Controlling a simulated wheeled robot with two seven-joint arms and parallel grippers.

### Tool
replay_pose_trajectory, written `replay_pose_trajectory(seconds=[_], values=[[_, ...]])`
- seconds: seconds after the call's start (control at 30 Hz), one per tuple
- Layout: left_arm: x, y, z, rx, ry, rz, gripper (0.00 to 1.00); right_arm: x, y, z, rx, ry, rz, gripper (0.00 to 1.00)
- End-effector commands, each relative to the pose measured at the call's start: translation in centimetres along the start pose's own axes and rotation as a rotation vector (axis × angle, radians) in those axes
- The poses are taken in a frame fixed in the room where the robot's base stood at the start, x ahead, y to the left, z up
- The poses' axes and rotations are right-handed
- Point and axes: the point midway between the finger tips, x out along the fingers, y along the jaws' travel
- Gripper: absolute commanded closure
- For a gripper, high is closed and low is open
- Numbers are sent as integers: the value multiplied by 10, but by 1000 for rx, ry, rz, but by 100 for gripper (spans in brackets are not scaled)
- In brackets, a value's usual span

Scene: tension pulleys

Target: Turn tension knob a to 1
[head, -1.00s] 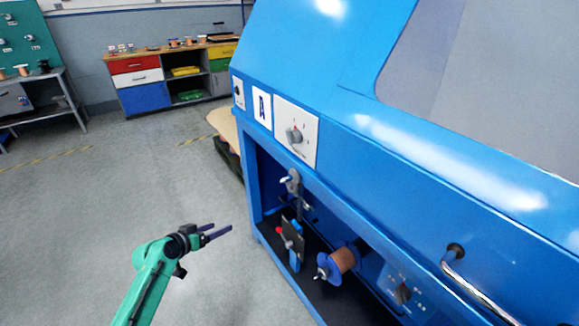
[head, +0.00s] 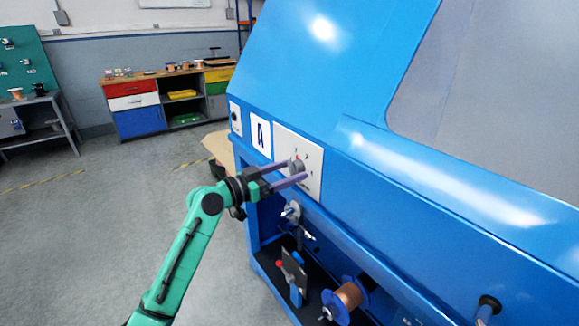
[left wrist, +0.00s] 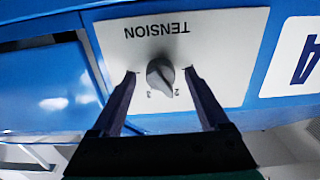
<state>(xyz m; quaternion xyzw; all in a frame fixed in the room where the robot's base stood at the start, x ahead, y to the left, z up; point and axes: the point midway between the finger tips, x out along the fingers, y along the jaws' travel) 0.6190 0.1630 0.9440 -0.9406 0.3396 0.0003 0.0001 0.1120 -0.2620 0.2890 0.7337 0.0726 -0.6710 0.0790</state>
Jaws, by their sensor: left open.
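The grey tension knob (head: 296,166) sits on a white panel (head: 313,158) beside the letter A sign (head: 260,134) on the blue machine. In the left wrist view the knob (left wrist: 160,76) appears upside down under the word TENSION. Its narrow end lies near the marks 2 and 3, closer to 2; the 1 mark cannot be made out. My left gripper (head: 297,171) is open, with its fingers on either side of the knob, and there seem to be gaps between fingers and knob. My right gripper is out of view.
Below the panel, the open bay holds a copper wire spool (head: 348,297) and a small bracket with a red knob (head: 292,268). A handle (head: 487,306) sticks out at the lower right. The floor (head: 90,230) to the left is clear.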

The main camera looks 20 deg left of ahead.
Motion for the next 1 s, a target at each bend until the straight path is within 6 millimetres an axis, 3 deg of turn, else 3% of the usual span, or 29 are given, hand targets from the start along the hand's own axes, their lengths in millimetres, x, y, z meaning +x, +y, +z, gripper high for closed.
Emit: replay_pose_trajectory(seconds=[0.27, 0.3, 0.5, 1.0], values=[[6, 0, 0, 1, 0, -1, 22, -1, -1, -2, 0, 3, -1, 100], [6, 0, 0, 1, 0, -1, 26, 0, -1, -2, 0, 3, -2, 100], [6, 0, 1, 0, 0, 0, 100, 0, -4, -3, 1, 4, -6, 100], [6, 0, 0, -103, -1, -1, 100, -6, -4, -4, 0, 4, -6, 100]])
